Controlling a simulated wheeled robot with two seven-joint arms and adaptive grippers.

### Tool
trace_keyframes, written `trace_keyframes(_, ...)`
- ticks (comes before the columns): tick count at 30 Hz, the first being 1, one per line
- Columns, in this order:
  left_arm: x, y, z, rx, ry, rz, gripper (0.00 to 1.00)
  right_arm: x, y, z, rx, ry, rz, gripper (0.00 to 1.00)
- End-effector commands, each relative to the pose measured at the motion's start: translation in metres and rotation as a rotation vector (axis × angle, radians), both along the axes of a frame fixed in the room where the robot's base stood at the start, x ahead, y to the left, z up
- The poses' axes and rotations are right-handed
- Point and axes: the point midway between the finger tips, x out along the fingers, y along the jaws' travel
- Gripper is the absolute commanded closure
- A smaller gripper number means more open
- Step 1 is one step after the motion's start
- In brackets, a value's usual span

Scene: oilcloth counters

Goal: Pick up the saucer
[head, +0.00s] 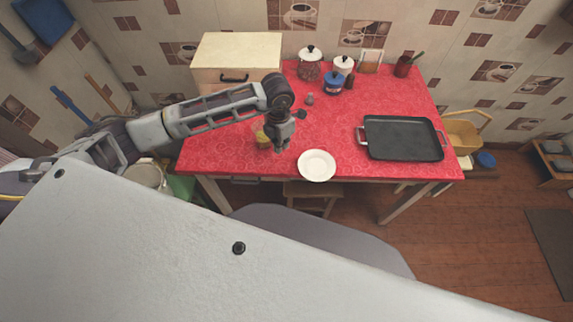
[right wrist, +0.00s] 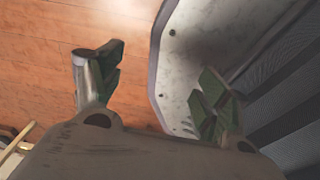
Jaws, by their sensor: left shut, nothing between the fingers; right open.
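The white saucer (head: 316,166) lies flat near the front edge of the red table, its front rim close to that edge. My left gripper (head: 281,148) hangs fingers down over the table, to the left of the saucer and apart from it. It is shut and empty. My right gripper (right wrist: 155,85) is open and empty; in the right wrist view its two green-padded fingers stand wide apart over the wooden floor and part of my own body. It does not show in the head view.
The red table (head: 230,150) carries a black tray (head: 402,138) at right and a cream bread box (head: 237,62) at back left. Jars, including a blue one (head: 333,84), stand at the back. A yellowish cup (head: 263,139) is beside my left gripper. A stool (head: 312,192) is underneath.

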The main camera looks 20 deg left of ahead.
Motion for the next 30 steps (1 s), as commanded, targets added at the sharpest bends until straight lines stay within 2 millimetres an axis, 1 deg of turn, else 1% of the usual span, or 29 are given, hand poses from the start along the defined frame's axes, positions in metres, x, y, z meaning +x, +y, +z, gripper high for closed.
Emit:
trace_keyframes(12, -0.002, 0.001, 0.002, 0.015, -0.005, -0.446, 1.00, -0.001, -0.012, 0.000, -0.012, 0.002, 0.004, 0.25)
trace_keyframes(16, -0.003, 0.002, 0.002, 0.018, -0.003, -0.583, 1.00, -0.001, -0.012, 0.000, -0.012, 0.002, 0.004, 0.25)
trace_keyframes(24, -0.003, 0.003, 0.002, 0.021, -0.002, -0.827, 1.00, -0.001, -0.004, 0.000, -0.005, 0.001, 0.002, 0.25)
trace_keyframes(30, -0.003, 0.003, 0.002, 0.022, -0.003, -0.899, 1.00, -0.001, 0.005, 0.000, 0.006, 0.001, -0.001, 0.25)
